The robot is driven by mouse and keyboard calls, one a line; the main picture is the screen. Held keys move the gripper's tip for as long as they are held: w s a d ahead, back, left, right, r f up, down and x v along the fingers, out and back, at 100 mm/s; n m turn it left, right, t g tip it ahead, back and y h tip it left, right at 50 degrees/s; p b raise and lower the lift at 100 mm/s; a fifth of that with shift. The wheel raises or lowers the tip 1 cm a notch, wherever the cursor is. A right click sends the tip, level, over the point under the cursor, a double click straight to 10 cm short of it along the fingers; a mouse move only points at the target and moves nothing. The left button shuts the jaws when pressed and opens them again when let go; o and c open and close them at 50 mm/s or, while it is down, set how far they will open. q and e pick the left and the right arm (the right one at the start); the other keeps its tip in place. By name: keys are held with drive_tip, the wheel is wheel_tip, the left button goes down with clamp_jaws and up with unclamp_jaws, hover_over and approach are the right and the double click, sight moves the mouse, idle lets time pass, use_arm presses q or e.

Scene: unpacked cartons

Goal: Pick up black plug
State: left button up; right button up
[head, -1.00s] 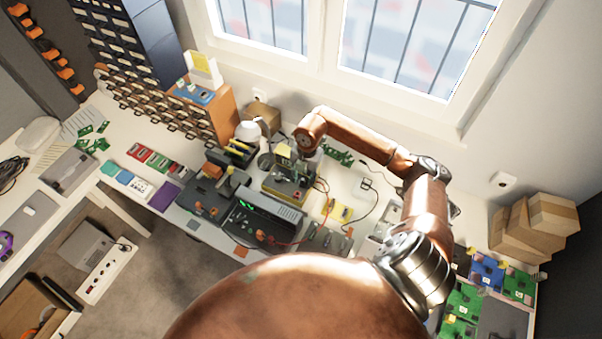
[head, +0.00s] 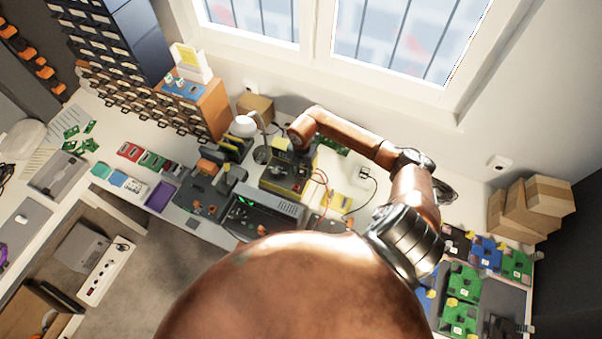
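A small dark plug (head: 122,247) seems to sit at the upper end of the white power strip (head: 105,272) at the lower left, with a dark cable beside it. A dark cable also runs to a small white block (head: 366,172) on the bench; whether a black plug is in it is too small to tell. My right arm reaches in from the right, over the bench. My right gripper (head: 300,148) is at its far end, above the dark device with a yellow edge; its fingers are too small and dark to read. My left gripper is not in view.
The bench is crowded: a black instrument (head: 265,215) with red leads, a white lamp (head: 243,126), a drawer cabinet (head: 205,105) and green circuit boards (head: 462,285). Cardboard boxes (head: 545,195) are stacked at the right. Grey floor is free below the bench.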

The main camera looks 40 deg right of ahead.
drive_tip(key=shift+w+f, duration=0.1)
drive_tip(key=shift+c, duration=0.3)
clamp_jaws()
drive_tip(key=shift+r+b, duration=0.3)
drive_tip(key=shift+r, duration=0.4)
drive_tip(key=s+a+r+b, duration=0.1)
drive_tip(key=s+a+r, duration=0.2)
drive_tip(key=a+r, duration=0.3)
drive_tip(key=s+a+r+b, duration=0.1)
drive_tip(key=s+a+r, duration=0.2)
drive_tip(key=a+r, duration=0.2)
drive_tip(key=shift+s+a+r+b, duration=0.25)
drive_tip(key=shift+a+r+b, duration=0.15)
drive_tip(key=shift+a, duration=0.4)
